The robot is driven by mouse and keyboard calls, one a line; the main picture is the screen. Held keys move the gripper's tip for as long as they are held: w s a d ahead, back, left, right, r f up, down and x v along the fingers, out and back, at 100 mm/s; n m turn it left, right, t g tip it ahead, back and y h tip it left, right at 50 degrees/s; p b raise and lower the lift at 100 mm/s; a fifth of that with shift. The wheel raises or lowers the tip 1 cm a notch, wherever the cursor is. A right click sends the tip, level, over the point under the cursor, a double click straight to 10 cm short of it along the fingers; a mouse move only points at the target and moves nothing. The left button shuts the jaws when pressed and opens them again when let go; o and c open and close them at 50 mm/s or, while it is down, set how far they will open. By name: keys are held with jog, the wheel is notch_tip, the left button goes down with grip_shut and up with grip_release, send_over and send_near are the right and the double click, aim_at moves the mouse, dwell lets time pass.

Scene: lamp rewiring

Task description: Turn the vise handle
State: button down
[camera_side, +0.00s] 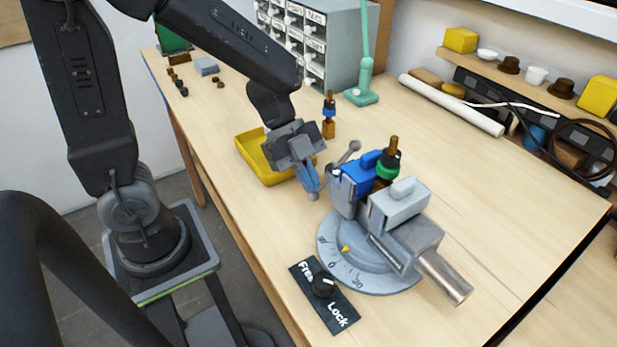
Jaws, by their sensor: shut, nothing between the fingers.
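The vise (407,245) stands on a round, marked swivel base near the table's front edge, with a blue jaw (349,186) and a light grey jaw (400,204). A dark piece with a green ring and a brown tip (388,160) stands upright at the jaws; its lower part is hidden. The vise handle (343,157), a thin grey bar with a ball end, shows at the left of the blue jaw; its lower part is hidden. My gripper (314,192) points down just left of the handle, shut and empty. I cannot tell whether it touches the handle.
A yellow tray (252,158) lies behind my gripper. A small blue-and-brown part (328,118) stands behind the vise, near a green lamp base (361,97) and a drawer cabinet (341,35). A Free/Lock knob plate (324,292) is in front. The table's right side is clear.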

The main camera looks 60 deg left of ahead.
jog(key=shift+f+m+t, duration=0.3)
jog(key=shift+m+t, duration=0.1)
jog(key=shift+t, duration=0.8)
jog(key=shift+w+f, duration=0.1)
jog(key=shift+f, duration=0.3)
